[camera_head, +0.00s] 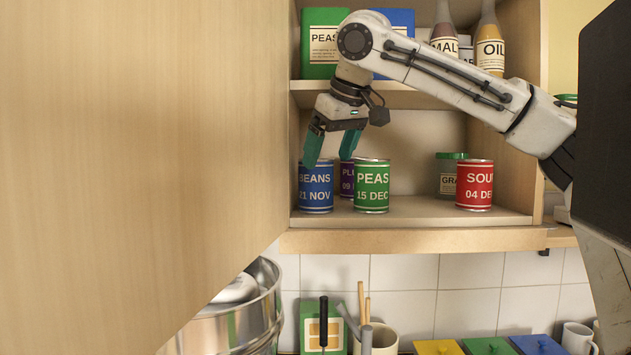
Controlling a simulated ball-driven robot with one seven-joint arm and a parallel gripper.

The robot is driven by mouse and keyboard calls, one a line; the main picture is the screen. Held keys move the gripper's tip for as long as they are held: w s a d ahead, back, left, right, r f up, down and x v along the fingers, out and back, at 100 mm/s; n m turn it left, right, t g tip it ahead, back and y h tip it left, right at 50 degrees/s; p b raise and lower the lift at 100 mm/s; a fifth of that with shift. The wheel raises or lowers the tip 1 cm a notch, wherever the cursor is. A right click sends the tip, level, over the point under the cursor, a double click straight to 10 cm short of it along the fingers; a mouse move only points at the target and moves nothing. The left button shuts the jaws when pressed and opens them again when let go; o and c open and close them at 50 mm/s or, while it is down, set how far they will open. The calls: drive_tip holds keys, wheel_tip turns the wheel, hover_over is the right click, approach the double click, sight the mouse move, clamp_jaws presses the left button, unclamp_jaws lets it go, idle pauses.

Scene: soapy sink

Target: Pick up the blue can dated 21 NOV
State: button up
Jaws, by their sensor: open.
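The blue can (316,190) reads BEANS, 21 NOV and stands upright on the cupboard's lower shelf, at its left end. Its left edge is close to the cupboard's side. My gripper (331,163) is open and points down over the left part of this shelf. Its left teal finger overlaps the top of the blue can in the picture; I cannot tell whether it touches. The right finger shows above the gap between the blue can and the green can (372,188) reading PEAS, 15 DEC.
A purple can (346,181) stands partly hidden behind the green can. A red soup can (475,185) and a green-lidded jar (449,175) stand farther right. A large wooden panel (150,130) fills the left.

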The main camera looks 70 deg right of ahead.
sight(319, 163)
drive_tip(key=shift+w+d+r, duration=0.1)
drive_tip(key=shift+w+d, duration=0.1)
drive_tip(key=shift+w, duration=0.1)
drive_tip(key=shift+w+d+p, duration=0.8)
drive_tip(key=shift+w+d, duration=0.05)
drive_tip(key=shift+w, duration=0.1)
drive_tip(key=shift+p+x, duration=0.35)
drive_tip(key=shift+x, duration=0.65)
drive_tip(key=shift+w+f, duration=0.1)
drive_tip(key=shift+f, duration=0.4)
drive_tip(key=c, duration=1.1)
drive_tip(key=shift+o, duration=0.2)
drive_tip(key=shift+b, duration=0.45)
